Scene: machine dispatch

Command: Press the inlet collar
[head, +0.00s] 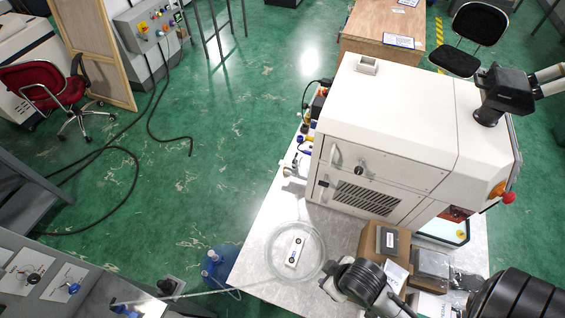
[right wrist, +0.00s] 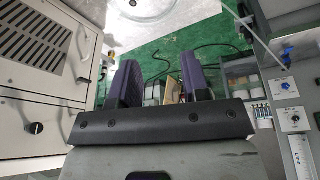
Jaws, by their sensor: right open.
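The large white machine (head: 390,120) stands on a pale table. Several small fittings, some blue and yellow, are on its left side, with a pale metal cylindrical fitting (head: 290,170) sticking out to the left. I cannot tell for certain which fitting is the inlet collar. My right gripper (right wrist: 158,85) is open and empty in the right wrist view, its two dark fingers apart. The machine's vented front (right wrist: 40,50) is at the left of that view, apart from the fingers. In the head view my right wrist is over the table's front, below the machine. My left gripper is not in view.
A clear round dish (head: 271,258) with a small white part (head: 295,249) lies on the table, left of my right wrist. Brown boxes (head: 386,243) crowd the table beside the wrist. Green floor (head: 225,160) left of the machine is open.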

